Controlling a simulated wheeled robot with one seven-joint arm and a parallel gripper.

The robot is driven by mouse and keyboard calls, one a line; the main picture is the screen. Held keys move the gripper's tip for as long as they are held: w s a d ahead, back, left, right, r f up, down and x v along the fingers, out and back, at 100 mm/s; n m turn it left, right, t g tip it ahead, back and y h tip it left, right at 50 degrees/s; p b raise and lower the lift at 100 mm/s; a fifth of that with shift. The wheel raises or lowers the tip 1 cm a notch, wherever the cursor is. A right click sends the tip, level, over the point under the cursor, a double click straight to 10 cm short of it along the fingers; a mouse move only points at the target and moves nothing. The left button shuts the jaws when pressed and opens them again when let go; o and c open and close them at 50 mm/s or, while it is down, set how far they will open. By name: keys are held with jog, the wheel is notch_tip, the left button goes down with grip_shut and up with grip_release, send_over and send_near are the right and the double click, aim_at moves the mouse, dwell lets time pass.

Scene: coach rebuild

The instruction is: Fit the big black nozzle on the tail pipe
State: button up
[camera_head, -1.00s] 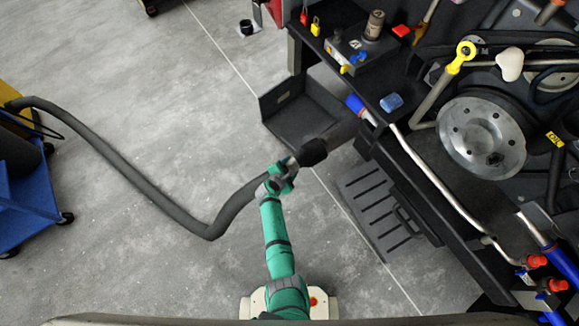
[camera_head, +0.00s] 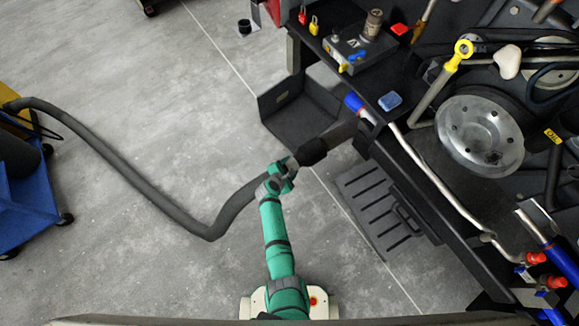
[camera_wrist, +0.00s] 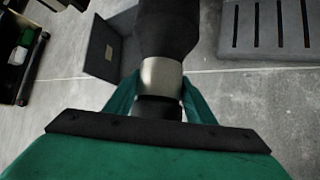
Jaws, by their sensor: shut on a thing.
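The big black nozzle (camera_head: 313,152) is on the end of a grey hose (camera_head: 150,198), and its wide mouth faces up and right. A dull grey tail pipe (camera_head: 341,133) comes out from under the coach side. The nozzle mouth meets the pipe's end in the head view; I cannot tell whether it is around the pipe or only against it. My gripper (camera_head: 281,176) is shut on the nozzle's metal collar. In the wrist view the green fingers (camera_wrist: 160,92) flank the silver collar (camera_wrist: 161,76), with the black nozzle (camera_wrist: 168,28) beyond. The pipe's end is hidden there.
A dark open tray (camera_head: 298,118) lies on the floor behind the pipe, and a slotted dark panel (camera_head: 378,210) lies to its right. The coach's dark side (camera_head: 410,165) fills the right. A blue cart (camera_head: 22,205) stands left.

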aim_at(300, 159)
jog(key=shift+w+d+r, duration=0.1)
jog(key=shift+w+d, duration=0.55)
jog(key=shift+d, duration=0.15)
jog(key=shift+w+d, duration=0.1)
jog(key=shift+d, duration=0.05)
dwell(0.5)
jog(key=shift+w+d, duration=0.75)
jog(key=shift+d, duration=0.3)
jog(key=shift+w+d, duration=0.1)
jog(key=shift+d, duration=0.05)
jog(key=shift+w+d, duration=0.75)
jog(key=shift+d, duration=0.35)
jog(key=shift+a, duration=0.15)
jog(key=shift+d, duration=0.45)
